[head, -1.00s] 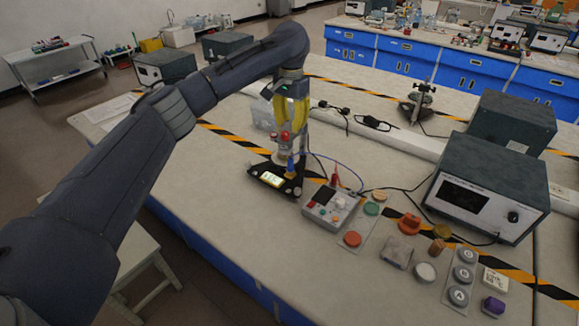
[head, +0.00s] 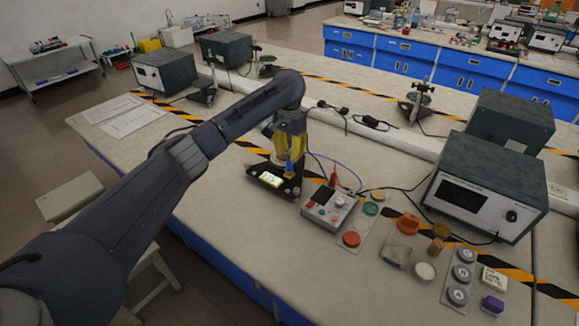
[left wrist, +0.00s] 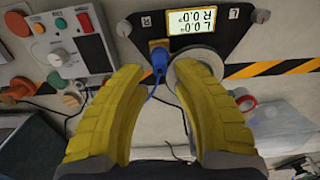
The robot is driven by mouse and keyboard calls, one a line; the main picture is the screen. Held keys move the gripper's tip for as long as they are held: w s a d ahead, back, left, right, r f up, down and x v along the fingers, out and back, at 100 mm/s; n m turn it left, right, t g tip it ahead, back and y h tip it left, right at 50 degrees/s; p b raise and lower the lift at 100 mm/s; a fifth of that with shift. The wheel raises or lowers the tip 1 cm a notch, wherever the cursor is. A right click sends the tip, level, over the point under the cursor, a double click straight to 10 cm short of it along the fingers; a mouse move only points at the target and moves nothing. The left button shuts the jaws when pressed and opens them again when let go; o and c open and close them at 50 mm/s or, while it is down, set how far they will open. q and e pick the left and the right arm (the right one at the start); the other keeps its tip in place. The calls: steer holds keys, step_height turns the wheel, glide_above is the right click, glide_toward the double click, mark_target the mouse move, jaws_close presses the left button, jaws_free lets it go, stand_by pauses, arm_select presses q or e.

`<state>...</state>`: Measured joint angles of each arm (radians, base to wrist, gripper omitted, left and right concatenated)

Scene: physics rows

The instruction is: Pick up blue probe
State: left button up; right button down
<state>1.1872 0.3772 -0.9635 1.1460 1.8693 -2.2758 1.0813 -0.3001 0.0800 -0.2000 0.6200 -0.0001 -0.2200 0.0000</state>
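The blue probe (head: 289,167) stands on a black triangular base (head: 262,190) with a lit display. In the left wrist view the probe (left wrist: 159,60) rises from a brass-coloured socket (left wrist: 158,44) on the base, and a blue cable runs from it. My left gripper (head: 289,150) is over the base, pointing down. In the left wrist view its yellow fingers (left wrist: 160,75) are spread apart, with the probe seen in the gap near the fingertips. Nothing is held; whether a finger touches the probe cannot be told. My right gripper is not in view.
A meter box (head: 330,206) with a red probe (head: 333,175) stands right of the base. Several small caps and discs lie farther right, before a large grey instrument (head: 485,190). A silver disc (left wrist: 204,57) lies beside the blue probe, partly behind a finger.

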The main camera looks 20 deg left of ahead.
mark_target(289, 159)
arm_select(q)
steer(key=shift+f, duration=1.65)
steer(key=shift+c, duration=0.5)
jaws_close()
